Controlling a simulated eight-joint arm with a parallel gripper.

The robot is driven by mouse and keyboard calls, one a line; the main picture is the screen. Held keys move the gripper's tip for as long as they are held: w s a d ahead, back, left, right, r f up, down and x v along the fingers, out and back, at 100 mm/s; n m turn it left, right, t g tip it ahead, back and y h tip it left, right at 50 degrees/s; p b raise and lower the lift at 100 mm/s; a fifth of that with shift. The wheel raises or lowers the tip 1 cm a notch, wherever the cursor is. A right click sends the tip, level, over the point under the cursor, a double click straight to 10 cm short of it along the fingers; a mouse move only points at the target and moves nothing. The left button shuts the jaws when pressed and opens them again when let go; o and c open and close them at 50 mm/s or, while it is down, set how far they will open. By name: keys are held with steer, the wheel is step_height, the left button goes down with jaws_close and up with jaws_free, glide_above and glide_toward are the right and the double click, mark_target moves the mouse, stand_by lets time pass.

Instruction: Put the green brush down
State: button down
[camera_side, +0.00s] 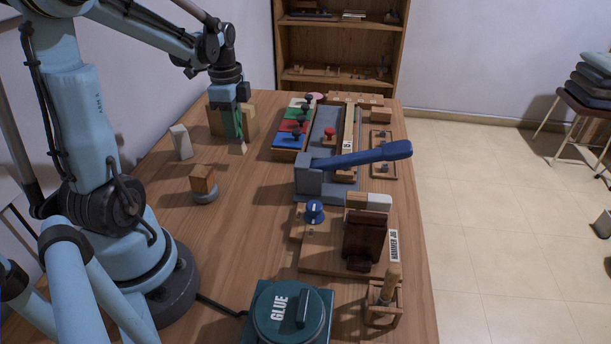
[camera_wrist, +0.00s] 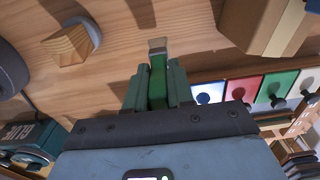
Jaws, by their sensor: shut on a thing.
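My gripper (camera_side: 231,118) is shut on the green brush (camera_side: 239,133) over the left part of the wooden table (camera_side: 222,235). The brush points downward, with its pale bristle end (camera_side: 239,149) lowest. I cannot tell whether the bristles touch the table. In the wrist view, my gripper (camera_wrist: 156,75) has the green brush (camera_wrist: 158,72) between its fingers, and its tan tip (camera_wrist: 158,44) sticks out over bare wood. The upper part of the brush is hidden by the fingers.
A pale wedge (camera_side: 181,142) and a wooden piece on a grey round base (camera_side: 204,190) stand nearby. Coloured trays with knobs (camera_side: 292,130), a blue-lever press (camera_side: 360,156) and a glue pot (camera_side: 287,312) take the right and front.

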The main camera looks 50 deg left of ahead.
steer(key=shift+f, duration=1.8)
steer(key=shift+f, duration=0.15)
steer(key=c, duration=1)
jaws_free()
